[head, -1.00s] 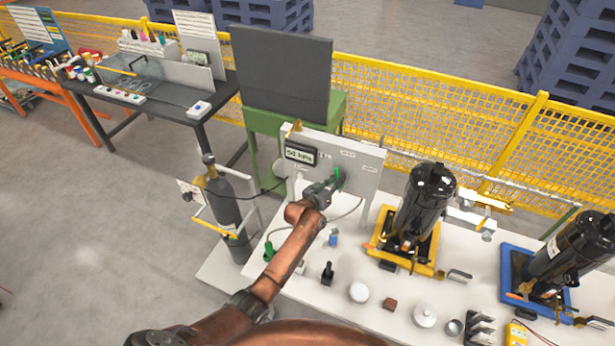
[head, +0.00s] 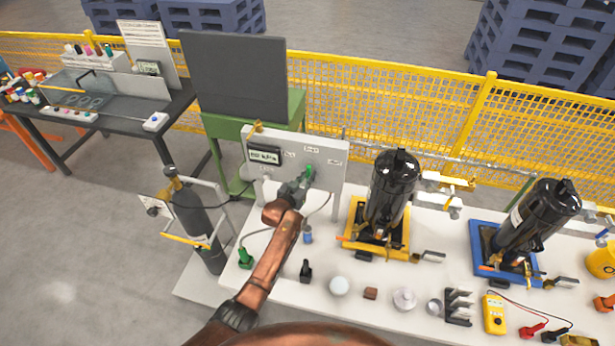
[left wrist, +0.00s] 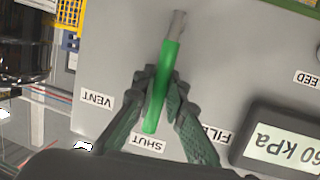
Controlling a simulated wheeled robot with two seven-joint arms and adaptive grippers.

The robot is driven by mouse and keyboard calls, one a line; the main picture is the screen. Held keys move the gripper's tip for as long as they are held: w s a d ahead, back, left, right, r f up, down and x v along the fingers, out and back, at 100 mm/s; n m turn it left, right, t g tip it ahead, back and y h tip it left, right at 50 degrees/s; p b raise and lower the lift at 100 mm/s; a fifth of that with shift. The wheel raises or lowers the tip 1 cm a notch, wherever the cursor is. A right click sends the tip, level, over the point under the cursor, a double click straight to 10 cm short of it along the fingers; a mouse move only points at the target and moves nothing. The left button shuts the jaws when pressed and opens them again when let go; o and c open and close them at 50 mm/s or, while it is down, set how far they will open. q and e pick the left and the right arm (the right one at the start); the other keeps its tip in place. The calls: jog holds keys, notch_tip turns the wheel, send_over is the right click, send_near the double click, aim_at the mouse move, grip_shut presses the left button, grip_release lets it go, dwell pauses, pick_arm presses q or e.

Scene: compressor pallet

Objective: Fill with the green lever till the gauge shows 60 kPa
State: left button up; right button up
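The gauge (head: 264,156) on the grey panel (head: 325,165) reads 60 kPa; it shows upside down in the left wrist view (left wrist: 285,142). The green lever (left wrist: 170,65) is on the same panel, its free end beside the SHUT label (left wrist: 148,143), between VENT (left wrist: 97,98) and FILL (left wrist: 215,134). In the head view the lever (head: 310,171) is partly hidden by my gripper. My left gripper (left wrist: 160,80) has its fingers closed in on both sides of the lever. My right gripper is out of view.
A grey cylinder (head: 197,215) stands left of the panel. Black compressors stand on a yellow tray (head: 405,240) and a blue tray (head: 478,240) to the right. Small parts and a yellow meter (head: 494,314) lie along the white bench's front. A yellow mesh fence (head: 420,105) runs behind.

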pick_arm(q)
jog(key=o, duration=0.5)
jog(key=shift+c, duration=0.2)
jog(key=shift+s, duration=0.1)
jog(key=v, duration=1.2)
jog(key=shift+r, duration=0.1)
